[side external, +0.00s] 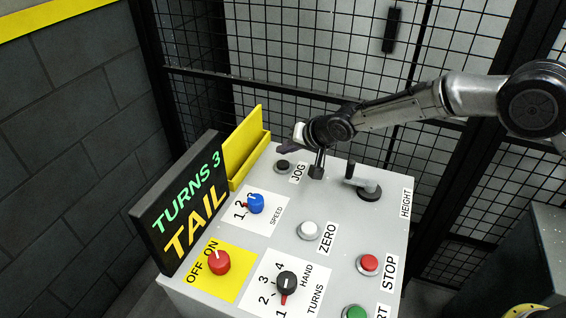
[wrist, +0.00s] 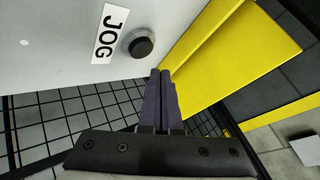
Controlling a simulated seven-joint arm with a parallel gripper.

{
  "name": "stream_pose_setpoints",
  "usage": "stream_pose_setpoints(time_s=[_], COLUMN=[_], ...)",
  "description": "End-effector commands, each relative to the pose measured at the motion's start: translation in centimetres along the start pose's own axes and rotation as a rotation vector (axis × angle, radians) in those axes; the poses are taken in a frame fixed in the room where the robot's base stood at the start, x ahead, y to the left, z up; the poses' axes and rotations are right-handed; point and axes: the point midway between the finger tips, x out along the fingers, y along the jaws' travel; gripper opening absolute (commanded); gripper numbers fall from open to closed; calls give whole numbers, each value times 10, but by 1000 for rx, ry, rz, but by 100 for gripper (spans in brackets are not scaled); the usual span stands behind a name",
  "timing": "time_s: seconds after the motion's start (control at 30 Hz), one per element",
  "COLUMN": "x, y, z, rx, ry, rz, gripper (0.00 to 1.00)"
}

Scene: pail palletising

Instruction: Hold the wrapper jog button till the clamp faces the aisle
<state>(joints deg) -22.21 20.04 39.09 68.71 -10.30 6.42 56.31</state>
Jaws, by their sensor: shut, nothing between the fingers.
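The jog button (side external: 283,165) is a black round button beside the JOG label at the far end of the grey control panel (side external: 310,205). It also shows in the wrist view (wrist: 141,44), with the JOG label to its left. My gripper (side external: 284,147) is shut and empty, its dark purple fingers just above the button in the side view. In the wrist view the fingertips (wrist: 160,73) sit below and right of the button, apart from it. The wrapper and its clamp are not recognisable in either view.
A lit display (side external: 187,205) reads "TURNS 3 TAIL". A yellow holder (side external: 248,150) stands close left of the button. A height lever (side external: 366,185) rises to the right. The speed knob (side external: 255,203), zero button (side external: 309,230) and red stop button (side external: 369,264) are nearer. Mesh fencing stands behind.

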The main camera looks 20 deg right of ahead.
Motion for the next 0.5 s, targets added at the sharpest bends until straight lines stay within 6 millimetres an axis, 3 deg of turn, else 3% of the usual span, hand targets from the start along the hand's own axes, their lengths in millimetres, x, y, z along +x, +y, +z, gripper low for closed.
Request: stream_pose_setpoints(time_s=[0.5], x=[-26], y=[-19], z=[-18], rx=[0], ry=[0], rz=[-1], gripper=[0])
